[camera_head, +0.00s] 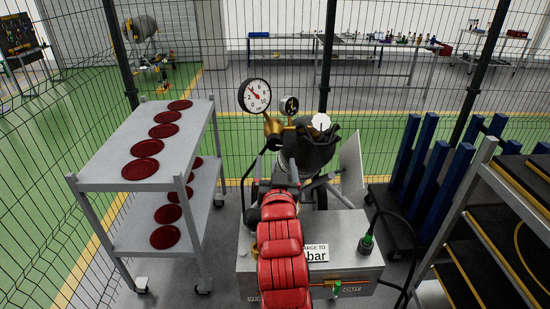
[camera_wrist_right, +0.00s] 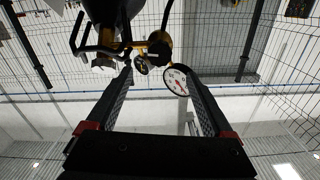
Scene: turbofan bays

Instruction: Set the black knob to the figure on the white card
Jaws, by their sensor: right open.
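A large white gauge (camera_head: 255,95) and a smaller gauge (camera_head: 289,105) sit on a brass regulator (camera_head: 272,126) behind my right arm. The large gauge also shows in the right wrist view (camera_wrist_right: 178,81), where the picture is upside down. I cannot pick out the black knob with certainty among the dark parts there. My right gripper (camera_head: 308,146) is near the regulator. In the wrist view its fingers (camera_wrist_right: 159,72) are apart and empty, with the gauges beyond them. The white card (camera_head: 317,254) ends in "bar"; my red arm hides its figure. My left gripper is not in view.
A grey box (camera_head: 350,238) with a green-and-black fitting (camera_head: 367,243) and hose stands below. A grey shelf trolley (camera_head: 88,178) with red discs is at left. Blue-post racks (camera_head: 405,150) and dark shelves are at right. A wire fence encloses the back.

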